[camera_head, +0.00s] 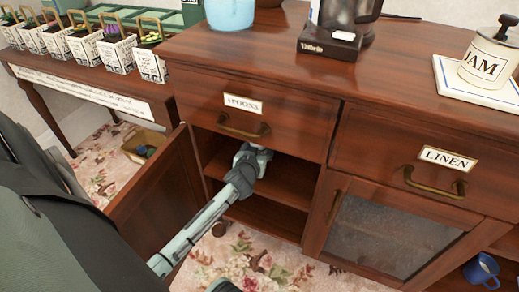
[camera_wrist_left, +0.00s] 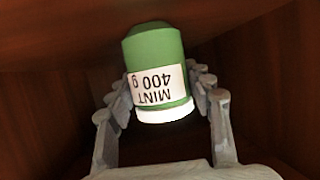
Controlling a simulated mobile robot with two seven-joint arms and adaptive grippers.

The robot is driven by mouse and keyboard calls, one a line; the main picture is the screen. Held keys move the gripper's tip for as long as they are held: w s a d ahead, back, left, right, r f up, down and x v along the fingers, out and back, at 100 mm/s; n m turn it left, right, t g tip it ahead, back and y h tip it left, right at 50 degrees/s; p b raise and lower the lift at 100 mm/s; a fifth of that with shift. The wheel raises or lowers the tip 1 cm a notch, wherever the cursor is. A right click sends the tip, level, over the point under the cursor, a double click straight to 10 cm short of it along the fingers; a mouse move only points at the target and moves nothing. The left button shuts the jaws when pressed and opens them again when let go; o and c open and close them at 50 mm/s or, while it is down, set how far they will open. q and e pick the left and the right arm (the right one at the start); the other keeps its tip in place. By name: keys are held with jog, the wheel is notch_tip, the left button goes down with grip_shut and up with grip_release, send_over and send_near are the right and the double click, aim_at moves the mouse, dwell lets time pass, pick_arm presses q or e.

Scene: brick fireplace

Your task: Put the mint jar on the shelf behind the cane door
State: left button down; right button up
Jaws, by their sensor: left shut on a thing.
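The green mint jar (camera_wrist_left: 155,52) shows in the left wrist view, with a white label reading MINT 400 g and a white lid toward the palm. My left gripper (camera_wrist_left: 165,88) is shut on it, one finger on each side. In the head view my left gripper (camera_head: 253,156) reaches into the open left cupboard, under the upper drawer; the jar is mostly hidden there. The cupboard's inner shelf (camera_head: 285,182) shows beside and below the gripper. The open door (camera_head: 155,195) stands swung out to the left; its outer face is hidden. My right gripper is not in view.
The drawer labelled LINEN (camera_head: 420,165) and the panelled door (camera_head: 385,240) at right are shut. A jam pot (camera_head: 485,65) and a dark appliance (camera_head: 340,28) stand on top. A blue mug (camera_head: 481,270) is at lower right. The shelf right of my gripper looks clear.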

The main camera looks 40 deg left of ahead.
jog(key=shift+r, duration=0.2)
pick_arm(q)
jog(key=c, duration=0.6)
grip_release()
jog(key=shift+c, duration=0.2)
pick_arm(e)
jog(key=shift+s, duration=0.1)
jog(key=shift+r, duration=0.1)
pick_arm(q)
jog(key=shift+r, duration=0.2)
jog(key=p+v, duration=0.1)
jog(key=v, duration=1.1)
jog(key=s+d+f+m+g+h, duration=0.2)
jog(key=s+d+f+m+g, duration=0.1)
jog(key=s, duration=0.5)
jog(key=s+d+f+m+g+h, duration=0.2)
jog(key=s+d+f+m+g, duration=0.1)
jog(key=s+d+f+g, duration=0.3)
notch_tip(320, 180, down, 2)
jog(key=s, duration=0.3)
jog(key=shift+f+m, duration=0.25)
jog(key=shift+m, duration=0.05)
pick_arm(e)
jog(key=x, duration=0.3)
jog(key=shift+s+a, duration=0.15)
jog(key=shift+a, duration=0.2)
